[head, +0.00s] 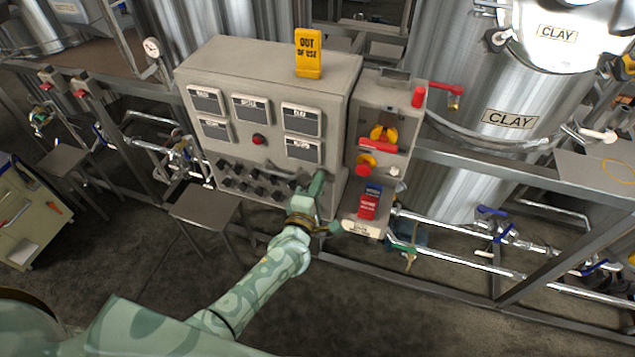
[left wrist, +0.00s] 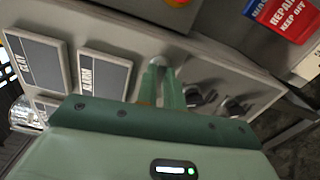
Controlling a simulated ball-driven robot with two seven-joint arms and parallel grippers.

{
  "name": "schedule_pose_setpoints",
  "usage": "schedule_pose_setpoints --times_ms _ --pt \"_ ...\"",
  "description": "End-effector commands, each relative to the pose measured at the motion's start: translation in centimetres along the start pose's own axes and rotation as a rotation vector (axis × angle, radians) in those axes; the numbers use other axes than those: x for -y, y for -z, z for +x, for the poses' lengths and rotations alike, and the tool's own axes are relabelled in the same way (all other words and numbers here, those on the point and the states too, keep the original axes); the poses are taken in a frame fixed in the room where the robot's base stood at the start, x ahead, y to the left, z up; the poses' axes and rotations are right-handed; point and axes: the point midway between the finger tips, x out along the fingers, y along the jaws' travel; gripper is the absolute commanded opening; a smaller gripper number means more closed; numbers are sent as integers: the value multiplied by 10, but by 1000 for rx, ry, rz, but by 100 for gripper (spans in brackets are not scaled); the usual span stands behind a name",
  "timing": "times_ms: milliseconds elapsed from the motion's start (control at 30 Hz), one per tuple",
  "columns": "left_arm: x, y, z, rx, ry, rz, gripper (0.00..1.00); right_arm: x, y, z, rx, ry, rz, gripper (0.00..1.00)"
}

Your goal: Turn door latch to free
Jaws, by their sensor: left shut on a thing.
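The grey control cabinet (head: 270,70) stands in the middle of the head view, its front panel carrying several displays and a row of black knobs. My left gripper (head: 319,178) reaches up to the lower right of this panel. In the left wrist view its two green fingers (left wrist: 163,78) are shut on the door latch (left wrist: 157,61), of which only a small pale rounded part shows between the fingertips. The fingers hide most of the latch, so its angle cannot be told. My right gripper is not in view.
To the right is a switch box with a red and yellow rotary switch (head: 380,140) and a red repair tag (head: 368,206). A yellow "out of use" sign (head: 308,52) stands on the cabinet. Black knobs (left wrist: 232,106) sit close beside my fingers. A small grey shelf (head: 204,205) is at lower left.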

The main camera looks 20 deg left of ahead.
Motion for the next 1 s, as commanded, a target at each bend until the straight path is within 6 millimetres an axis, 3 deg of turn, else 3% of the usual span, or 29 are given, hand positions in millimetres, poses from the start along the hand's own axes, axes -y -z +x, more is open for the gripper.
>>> schedule_pose_setpoints --times_ms 300,800,833,900,1000 --pt "2 0 -1 1 4 105 0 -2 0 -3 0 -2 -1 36" --pt "2 0 -1 1 4 122 0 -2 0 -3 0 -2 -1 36" --pt "2 0 -1 1 4 122 15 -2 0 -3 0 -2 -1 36" --pt "2 0 -1 1 4 121 31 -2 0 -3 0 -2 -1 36" --pt "2 0 0 1 3 120 31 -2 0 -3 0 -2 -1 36"
